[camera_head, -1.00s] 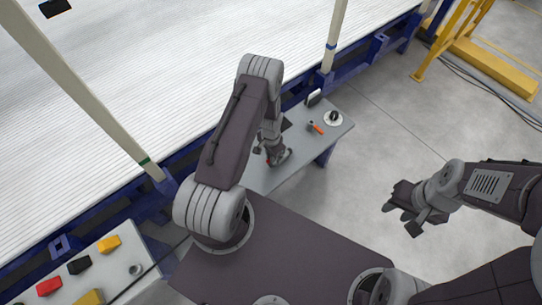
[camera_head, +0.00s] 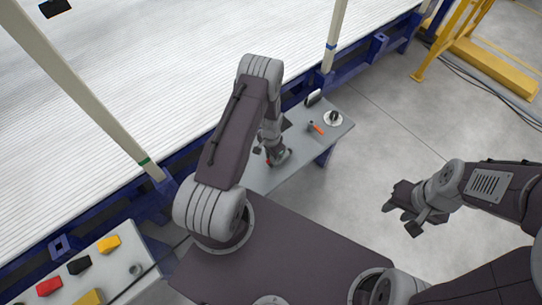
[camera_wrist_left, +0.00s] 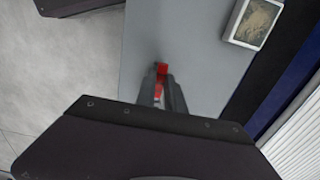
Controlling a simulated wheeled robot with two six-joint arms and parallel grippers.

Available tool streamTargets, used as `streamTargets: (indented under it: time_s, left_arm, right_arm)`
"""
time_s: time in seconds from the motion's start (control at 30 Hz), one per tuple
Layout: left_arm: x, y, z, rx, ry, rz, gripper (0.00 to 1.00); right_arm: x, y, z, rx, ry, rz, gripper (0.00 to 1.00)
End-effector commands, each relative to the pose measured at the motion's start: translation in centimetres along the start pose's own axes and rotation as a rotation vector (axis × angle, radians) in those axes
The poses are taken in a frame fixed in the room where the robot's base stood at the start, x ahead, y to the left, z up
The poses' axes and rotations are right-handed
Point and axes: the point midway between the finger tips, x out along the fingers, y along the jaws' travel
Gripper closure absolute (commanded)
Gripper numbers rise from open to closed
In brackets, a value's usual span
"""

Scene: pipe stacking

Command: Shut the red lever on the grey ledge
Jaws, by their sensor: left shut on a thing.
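The red lever (camera_wrist_left: 161,70) shows in the left wrist view as a small red piece between the fingertips of my left gripper (camera_wrist_left: 160,84). The gripper is shut on it, and the fingers cover part of it. The grey ledge (camera_wrist_left: 195,55) lies under it. In the head view my left gripper (camera_head: 271,160) is low at the ledge (camera_head: 290,172), and my own arm and wrist largely hide the lever. My right gripper (camera_head: 400,218) hangs over the floor at the right, its fingers apart and empty, away from the ledge.
A light-framed box (camera_wrist_left: 253,22) lies near the ledge's edge. Another grey bench (camera_head: 118,262) with red, black and yellow pieces stands lower left.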

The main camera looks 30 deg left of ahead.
Motion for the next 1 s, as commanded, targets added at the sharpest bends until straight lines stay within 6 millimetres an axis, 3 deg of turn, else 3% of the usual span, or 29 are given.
streamTargets:
  time_s: [0.37, 1.0]
  left_arm:
    - [0.1, -0.6, 0.0, 0.097, 0.0, 0.0, 1.0]
    - [0.2, -3.5, -1.2, 0.672, 0.001, -0.002, 1.0]
  right_arm:
    - [0.3, 0.0, 0.0, 0.0, 0.0, 0.0, 0.64]
    - [2.2, 0.0, 0.2, 0.0, 0.0, 0.0, 0.64]
